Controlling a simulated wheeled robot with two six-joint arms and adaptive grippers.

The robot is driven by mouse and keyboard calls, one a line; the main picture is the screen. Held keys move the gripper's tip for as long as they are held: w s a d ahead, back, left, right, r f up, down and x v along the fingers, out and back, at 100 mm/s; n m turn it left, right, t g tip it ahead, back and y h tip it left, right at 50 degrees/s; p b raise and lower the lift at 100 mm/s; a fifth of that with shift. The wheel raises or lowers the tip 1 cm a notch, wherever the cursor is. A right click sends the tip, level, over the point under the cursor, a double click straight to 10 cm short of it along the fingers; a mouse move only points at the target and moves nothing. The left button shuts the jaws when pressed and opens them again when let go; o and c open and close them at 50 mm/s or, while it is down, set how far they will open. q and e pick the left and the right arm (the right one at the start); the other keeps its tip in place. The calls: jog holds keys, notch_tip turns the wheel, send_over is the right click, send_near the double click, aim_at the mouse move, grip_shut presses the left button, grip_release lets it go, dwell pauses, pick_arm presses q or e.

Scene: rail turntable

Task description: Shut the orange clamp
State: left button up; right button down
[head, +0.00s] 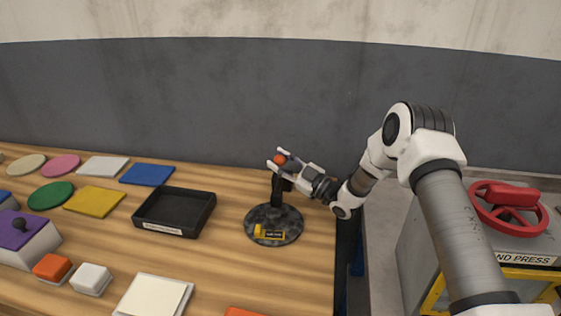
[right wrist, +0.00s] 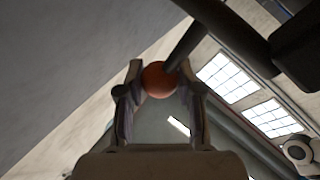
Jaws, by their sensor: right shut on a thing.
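The orange clamp shows as an orange ball knob (head: 280,160) on a dark lever above a black post (head: 277,190). The post stands on a round dark mottled base (head: 291,220) with a yellow-marked label (head: 270,234). My right gripper (head: 276,158) is shut on the knob, reaching in from the right. In the right wrist view the ball (right wrist: 159,80) sits between the two fingertips, and the dark lever (right wrist: 186,47) runs up and right from it. The lever's joint at the post is hard to make out. My left gripper is not in view.
A black tray (head: 162,220) stands left of the base. Coloured flat pieces, such as a blue square (head: 147,174), lie farther left. A press with a red handwheel (head: 512,197) stands at the right, beyond the table's edge. Some bare wood surrounds the base.

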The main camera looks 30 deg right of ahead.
jog(key=c, duration=0.7)
grip_release()
jog(key=shift+f, duration=0.1)
jog(key=shift+c, duration=0.2)
notch_tip(320, 180, up, 10)
jog(key=shift+a+f, duration=0.1)
